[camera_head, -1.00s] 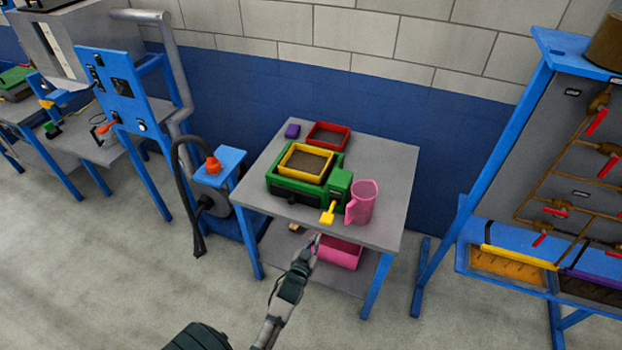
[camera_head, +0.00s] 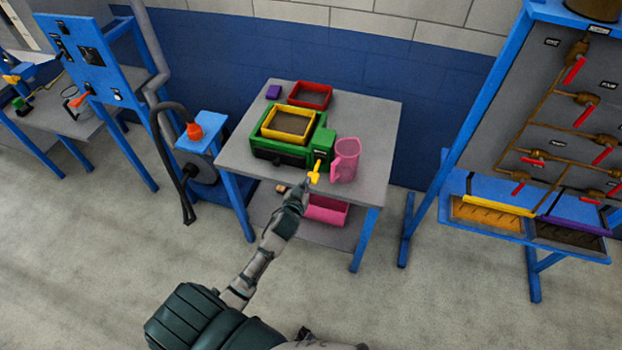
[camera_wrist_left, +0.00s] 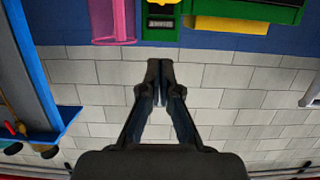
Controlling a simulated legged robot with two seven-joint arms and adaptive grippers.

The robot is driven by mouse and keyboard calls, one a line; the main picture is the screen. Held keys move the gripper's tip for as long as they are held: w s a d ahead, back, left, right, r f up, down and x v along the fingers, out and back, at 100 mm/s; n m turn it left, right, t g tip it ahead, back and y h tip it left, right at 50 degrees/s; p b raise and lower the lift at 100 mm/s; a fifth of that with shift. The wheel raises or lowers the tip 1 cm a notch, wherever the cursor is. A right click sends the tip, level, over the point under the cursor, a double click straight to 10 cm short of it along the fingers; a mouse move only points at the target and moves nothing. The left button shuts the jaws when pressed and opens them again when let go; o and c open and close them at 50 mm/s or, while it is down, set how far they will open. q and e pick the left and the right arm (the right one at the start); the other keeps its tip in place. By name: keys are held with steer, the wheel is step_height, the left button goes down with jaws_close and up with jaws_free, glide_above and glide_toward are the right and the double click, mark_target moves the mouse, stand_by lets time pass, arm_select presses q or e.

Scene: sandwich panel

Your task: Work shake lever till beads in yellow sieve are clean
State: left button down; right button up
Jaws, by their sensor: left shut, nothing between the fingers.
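The yellow sieve (camera_head: 288,124) sits on the green shaker (camera_head: 278,152) on the grey table. Its contents look brown-grey; single beads are too small to tell. The yellow shake lever (camera_head: 315,173) sticks out at the shaker's front right, below its green box. My left gripper (camera_head: 305,185) is just below and left of the lever tip in the head view; I cannot tell whether they touch. In the left wrist view the fingers (camera_wrist_left: 160,68) are together and empty, with the green shaker (camera_wrist_left: 252,10) at the top edge. My right gripper is not in view.
A pink jug (camera_head: 346,162) stands close to the right of the lever. A pink bin (camera_head: 327,210) is on the lower shelf. The tabletop's front right is clear.

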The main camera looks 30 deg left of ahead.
mark_target(315, 170)
arm_select(q)
steer(key=w+a+f, duration=0.1)
steer(key=w+f, duration=0.4)
steer(key=w, duration=0.1)
steer(key=shift+a+f, duration=0.2)
steer(key=shift+f, duration=0.1)
